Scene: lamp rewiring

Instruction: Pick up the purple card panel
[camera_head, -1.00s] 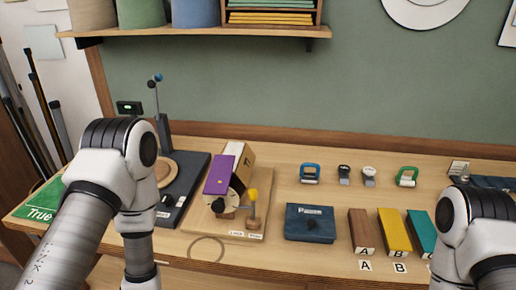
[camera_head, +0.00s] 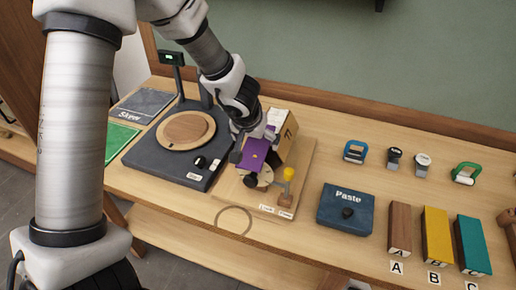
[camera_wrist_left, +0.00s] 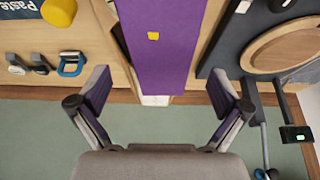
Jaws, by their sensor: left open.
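The purple card panel (camera_head: 254,155) rests tilted on a wooden stand with a tan box, on the worktable. It also shows in the left wrist view (camera_wrist_left: 158,58) as a long purple strip with a small yellow mark. My left gripper (camera_head: 253,140) is over the panel's upper end, its fingers hiding part of it in the head view. In the left wrist view my open left gripper (camera_wrist_left: 160,88) has one finger on each side of the strip, with visible gaps on both sides. My right gripper is not in view.
A dark turntable base (camera_head: 150,159) with a wooden disc stands left of the stand. A yellow knob (camera_head: 289,174) rises close to the panel. A blue Paste box (camera_head: 334,212) and several coloured blocks lie to the right.

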